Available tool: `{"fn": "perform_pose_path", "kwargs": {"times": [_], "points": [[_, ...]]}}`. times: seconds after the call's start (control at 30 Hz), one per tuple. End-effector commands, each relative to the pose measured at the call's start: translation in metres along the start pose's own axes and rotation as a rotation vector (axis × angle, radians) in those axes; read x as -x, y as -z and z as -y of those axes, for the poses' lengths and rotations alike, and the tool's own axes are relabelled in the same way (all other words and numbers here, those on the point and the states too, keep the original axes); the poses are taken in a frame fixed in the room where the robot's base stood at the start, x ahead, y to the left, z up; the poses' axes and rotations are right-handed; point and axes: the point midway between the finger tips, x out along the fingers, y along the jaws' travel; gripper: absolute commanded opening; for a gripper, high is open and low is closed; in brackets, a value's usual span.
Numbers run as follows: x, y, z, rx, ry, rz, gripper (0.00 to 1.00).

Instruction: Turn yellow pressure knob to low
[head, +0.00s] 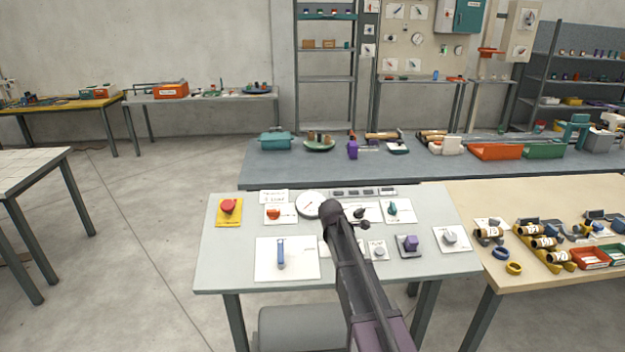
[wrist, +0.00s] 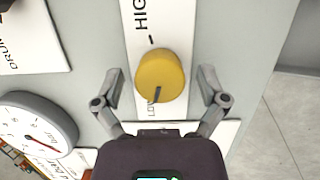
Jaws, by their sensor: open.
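The yellow pressure knob (wrist: 160,72) is on a white label strip in the wrist view. Its dark pointer line is at the lower side of its face, toward the printed word LOW, which is partly covered by the knob. HIGH is printed at the opposite end of the strip. My gripper (wrist: 161,82) is open, with one finger on each side of the knob and visible gaps between them. I cannot tell the height of the fingertips over the knob. In the head view my arm hides the yellow knob and the gripper.
A round pressure gauge (wrist: 35,125) is beside the knob strip; it also shows in the head view (head: 309,204).

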Motion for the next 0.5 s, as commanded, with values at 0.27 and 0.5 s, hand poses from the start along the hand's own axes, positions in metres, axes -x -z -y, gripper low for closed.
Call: {"fn": "perform_pose_path", "kwargs": {"times": [0.27,0.5], "points": [[0.028,0.000,0.011,-0.094,-0.063,-0.027,0.92],[0.035,-0.006,0.066,-0.391,0.004,-0.067,0.92]]}}
